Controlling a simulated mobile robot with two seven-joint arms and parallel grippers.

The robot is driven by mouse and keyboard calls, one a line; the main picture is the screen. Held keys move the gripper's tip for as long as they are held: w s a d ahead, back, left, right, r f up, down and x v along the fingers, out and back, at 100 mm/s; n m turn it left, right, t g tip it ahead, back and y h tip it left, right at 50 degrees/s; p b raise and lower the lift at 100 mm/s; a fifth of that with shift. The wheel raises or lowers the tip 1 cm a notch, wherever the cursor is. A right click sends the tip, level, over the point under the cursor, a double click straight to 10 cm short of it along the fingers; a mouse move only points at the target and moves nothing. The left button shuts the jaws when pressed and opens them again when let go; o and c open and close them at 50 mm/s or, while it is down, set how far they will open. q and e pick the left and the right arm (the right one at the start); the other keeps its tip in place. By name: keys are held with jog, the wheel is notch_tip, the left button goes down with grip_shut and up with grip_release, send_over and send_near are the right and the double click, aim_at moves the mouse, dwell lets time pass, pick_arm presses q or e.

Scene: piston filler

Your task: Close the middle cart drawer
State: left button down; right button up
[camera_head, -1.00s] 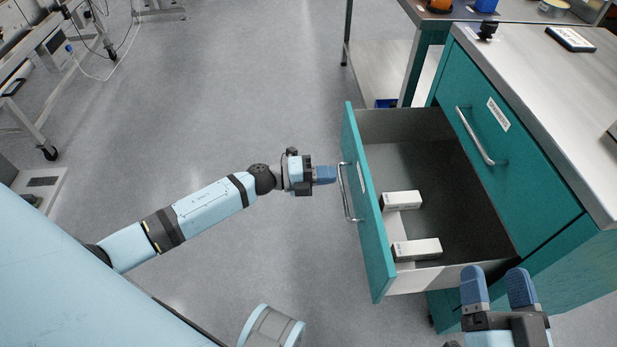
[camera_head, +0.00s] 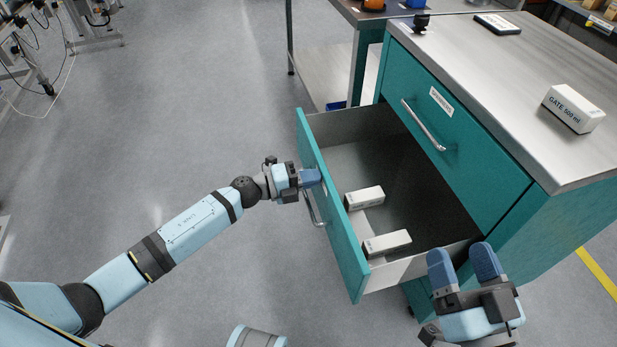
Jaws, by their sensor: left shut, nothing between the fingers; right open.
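The middle drawer (camera_head: 337,222) of the teal cart stands open and sticks out to the left, below the shut top drawer (camera_head: 465,140). Its front panel has a silver handle (camera_head: 315,209). Two white boxes lie inside, one farther back (camera_head: 364,198) and one nearer (camera_head: 387,243). My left gripper (camera_head: 312,178) is shut and empty, with its blue fingertips at the outer face of the front panel, by the upper end of the handle. I cannot tell whether they press on it. My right gripper (camera_head: 464,262) is open and empty near the drawer's near side and the cart body.
A white box (camera_head: 573,108) labelled "GATE 500 ml", a black knob (camera_head: 421,22) and a flat device (camera_head: 497,24) are on the cart top. A workbench (camera_head: 344,40) stands behind the cart.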

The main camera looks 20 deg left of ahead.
pick_arm(q)
jog(key=b+x, duration=0.3)
jog(key=x, duration=2.4)
jog(key=shift+w+r+b, duration=0.15)
jog(key=shift+r+b, duration=0.05)
jog(key=shift+b, duration=0.2)
pick_arm(e)
jog(key=f, duration=0.1)
jog(key=f+g, duration=0.1)
jog(key=f, duration=0.1)
jog(key=f+g, duration=0.1)
jog(key=f, duration=0.1)
jog(key=shift+a+f+n, duration=0.15)
jog(key=shift+a+n, duration=0.15)
jog(key=shift+a, duration=0.1)
